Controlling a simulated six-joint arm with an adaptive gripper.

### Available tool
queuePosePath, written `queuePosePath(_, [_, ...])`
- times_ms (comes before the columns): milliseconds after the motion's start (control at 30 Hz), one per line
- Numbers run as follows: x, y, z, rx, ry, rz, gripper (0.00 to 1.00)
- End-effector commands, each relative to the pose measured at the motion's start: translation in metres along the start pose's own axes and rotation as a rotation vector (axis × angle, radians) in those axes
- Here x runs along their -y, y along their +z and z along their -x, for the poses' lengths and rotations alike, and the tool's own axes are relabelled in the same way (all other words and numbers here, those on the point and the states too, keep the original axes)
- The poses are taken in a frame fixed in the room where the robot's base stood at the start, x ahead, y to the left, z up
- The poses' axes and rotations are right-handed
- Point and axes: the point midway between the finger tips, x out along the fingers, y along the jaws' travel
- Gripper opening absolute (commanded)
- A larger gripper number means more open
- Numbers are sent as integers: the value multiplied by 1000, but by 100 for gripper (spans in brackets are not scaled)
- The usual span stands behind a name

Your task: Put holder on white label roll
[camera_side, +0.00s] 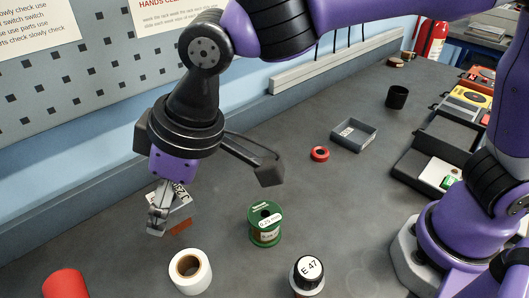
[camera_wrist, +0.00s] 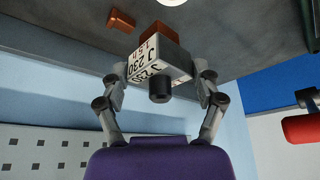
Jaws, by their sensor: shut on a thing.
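The holder (camera_side: 178,205) is a grey-white block marked "J 230", with a black cylinder on one side and a reddish-brown part. It also shows in the wrist view (camera_wrist: 160,62). My gripper (camera_side: 165,212) is shut on the holder, with a finger on either side in the wrist view (camera_wrist: 162,84). The fingers hide part of it in the side view. How far it is above the bench is hard to tell. The white label roll (camera_side: 190,271) stands upright on the bench, in front of the gripper and apart from the holder, its brown core open upward.
A green wire spool (camera_side: 265,236) and a black-and-white "E 47" jar (camera_side: 308,270) stand to the right of the roll. A red cylinder (camera_side: 65,284) is at the left. A red ring (camera_side: 320,154) and grey tray (camera_side: 354,135) lie farther back. The wall is close behind.

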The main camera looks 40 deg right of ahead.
Motion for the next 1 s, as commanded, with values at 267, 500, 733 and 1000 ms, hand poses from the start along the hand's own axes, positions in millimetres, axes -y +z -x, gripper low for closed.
queuePosePath(267, [22,13,-25,2,-23,56,16])
queuePosePath(500, [21,25,-54,3,-23,55,16])
queuePosePath(733, [21,32,-73,-2,-23,54,16])
queuePosePath(1000, [20,33,-74,-2,-22,53,16])
